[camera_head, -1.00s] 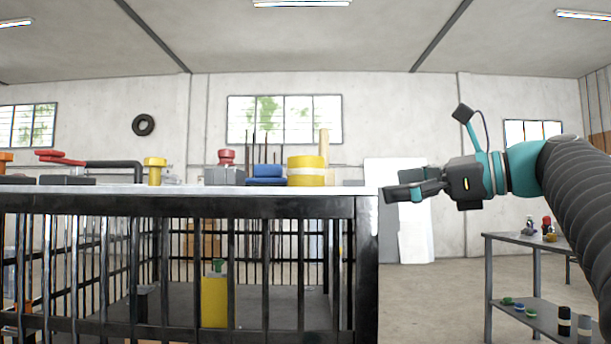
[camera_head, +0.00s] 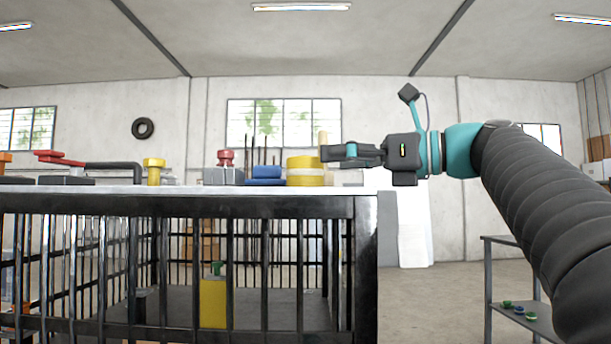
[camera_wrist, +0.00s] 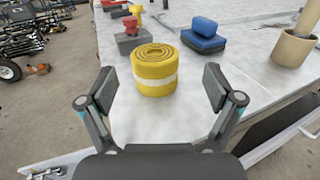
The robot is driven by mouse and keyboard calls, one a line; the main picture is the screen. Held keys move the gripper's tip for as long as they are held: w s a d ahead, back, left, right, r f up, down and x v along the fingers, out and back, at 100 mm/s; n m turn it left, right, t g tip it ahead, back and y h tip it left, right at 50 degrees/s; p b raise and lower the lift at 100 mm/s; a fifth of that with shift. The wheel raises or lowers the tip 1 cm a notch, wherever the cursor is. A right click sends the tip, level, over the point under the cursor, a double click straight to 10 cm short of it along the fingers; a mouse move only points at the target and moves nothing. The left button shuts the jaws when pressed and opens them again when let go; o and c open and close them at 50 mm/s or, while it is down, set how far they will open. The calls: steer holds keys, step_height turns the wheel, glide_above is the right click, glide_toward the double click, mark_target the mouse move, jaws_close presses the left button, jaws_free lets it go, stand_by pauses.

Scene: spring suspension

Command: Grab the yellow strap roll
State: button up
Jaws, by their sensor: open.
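The yellow strap roll (camera_wrist: 155,70) stands upright on the bench top, its coiled end facing up and a pale band around its side. In the head view the roll (camera_head: 304,171) is near the right end of the bench. My gripper (camera_wrist: 160,85) is open in the wrist view, its two fingers apart, with the roll showing between and just beyond the fingertips. In the head view my gripper (camera_head: 328,153) points left at about the height of the roll's top, close to its right side.
Behind the roll on the bench top (camera_head: 110,190) are a blue block (camera_wrist: 203,38), a red-topped grey piece (camera_wrist: 131,36) and a tan cylinder (camera_wrist: 292,45). The bench edge is close beneath my gripper.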

mark_target(305, 158)
steer(key=shift+s+b+x, duration=0.15)
steer(key=shift+x, duration=1.3)
steer(key=shift+s+b+x, duration=0.15)
steer(key=shift+x, duration=1.3)
steer(key=shift+a, duration=0.1)
steer(key=c, duration=1.4)
steer(key=shift+r, duration=0.1)
